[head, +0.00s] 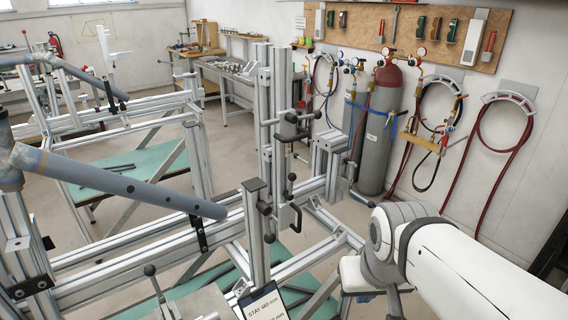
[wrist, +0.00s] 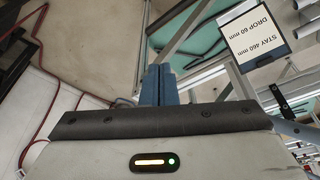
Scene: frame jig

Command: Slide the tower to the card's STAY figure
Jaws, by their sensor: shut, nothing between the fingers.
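The tower (head: 267,125) is an upright aluminium-profile post with black clamps and ball-ended handles. It stands on the long horizontal rail (head: 120,247) of the jig in the head view. The card (head: 262,302) is at the bottom edge of the head view, partly cut off, reading STAY 460 mm. In the wrist view the card (wrist: 258,40) is upside down and reads STAY 460 mm and DROP 60 mm. My gripper (wrist: 158,72) shows blue fingers, shut and empty, apart from the card.
A blue-grey tube (head: 120,185) slants across the jig towards the tower. A handle with a black ball (head: 150,270) stands near the front. Grey gas cylinders (head: 382,130) and hung hoses line the right wall. Bare floor shows between jig and wall.

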